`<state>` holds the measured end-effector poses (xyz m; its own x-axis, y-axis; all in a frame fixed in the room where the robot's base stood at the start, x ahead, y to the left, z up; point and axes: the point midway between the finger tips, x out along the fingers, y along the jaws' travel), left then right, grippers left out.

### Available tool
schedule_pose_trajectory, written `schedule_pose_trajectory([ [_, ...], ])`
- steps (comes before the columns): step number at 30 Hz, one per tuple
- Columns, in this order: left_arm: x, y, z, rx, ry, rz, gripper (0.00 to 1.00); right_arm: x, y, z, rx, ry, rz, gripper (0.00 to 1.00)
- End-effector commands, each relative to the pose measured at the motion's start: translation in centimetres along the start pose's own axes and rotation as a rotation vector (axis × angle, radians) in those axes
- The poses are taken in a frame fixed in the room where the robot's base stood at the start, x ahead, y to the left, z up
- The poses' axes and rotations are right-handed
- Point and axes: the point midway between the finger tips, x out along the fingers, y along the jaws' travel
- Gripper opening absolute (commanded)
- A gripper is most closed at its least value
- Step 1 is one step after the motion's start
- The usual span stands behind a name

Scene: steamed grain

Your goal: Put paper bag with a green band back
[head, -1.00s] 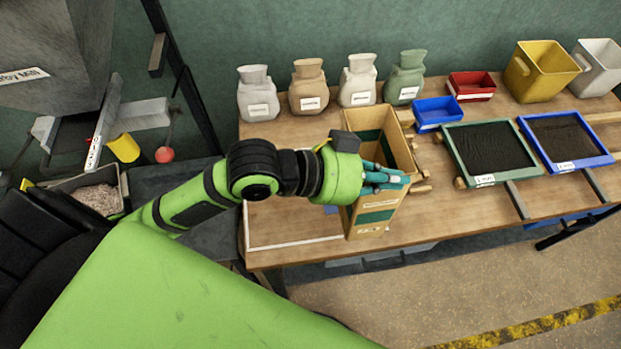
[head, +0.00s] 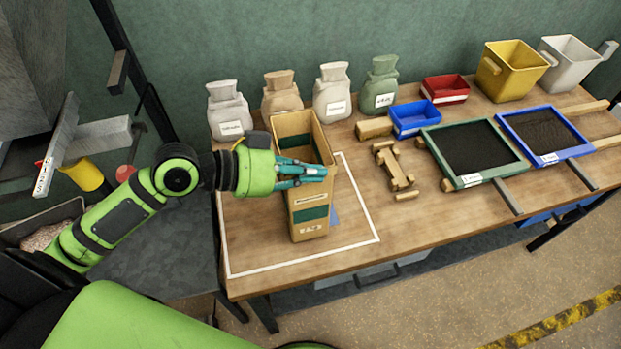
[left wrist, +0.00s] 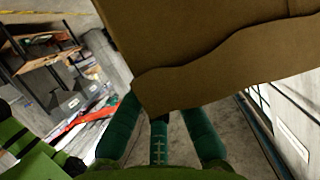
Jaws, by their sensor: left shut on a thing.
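The tall brown paper bag with a green band (head: 311,215) is upright and open at the top, at or over the white-outlined area (head: 376,239) on the left of the table. I cannot tell whether its base touches the table. My left gripper (head: 318,173) is shut on the bag. In the left wrist view the bag's brown side (left wrist: 225,60) fills the upper part, with the green fingers (left wrist: 160,135) against it. My right gripper is not in view.
Several sacks (head: 333,95) stand behind the bag along the wall. A wooden stand (head: 393,168), a blue tray (head: 414,118) and a green-framed tray (head: 474,153) lie to the right. Bare tabletop (head: 350,215) shows right of the bag within the outline.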

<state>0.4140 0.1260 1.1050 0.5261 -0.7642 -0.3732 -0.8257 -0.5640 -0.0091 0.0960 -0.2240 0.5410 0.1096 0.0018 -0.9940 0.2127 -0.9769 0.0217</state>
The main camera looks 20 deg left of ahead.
Motion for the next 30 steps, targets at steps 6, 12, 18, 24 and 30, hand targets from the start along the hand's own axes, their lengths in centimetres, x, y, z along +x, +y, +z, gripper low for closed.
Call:
schedule_pose_trajectory([
  [6,0.9,0.1,2.3,-0.003,0.0,-0.001,0.0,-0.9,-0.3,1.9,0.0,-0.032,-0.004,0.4],
  [12,1.0,0.1,2.5,0.0,0.0,-0.001,0.0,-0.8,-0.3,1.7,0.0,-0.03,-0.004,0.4],
  [18,1.1,0.1,2.8,-0.001,-0.002,0.0,0.23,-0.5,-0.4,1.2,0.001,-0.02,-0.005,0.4],
  [24,1.1,0.1,2.7,-0.001,-0.002,0.0,0.3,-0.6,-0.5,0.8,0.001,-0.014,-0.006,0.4],
  [30,1.0,0.1,2.5,-0.001,-0.001,0.0,0.3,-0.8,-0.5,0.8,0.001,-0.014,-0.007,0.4],
])
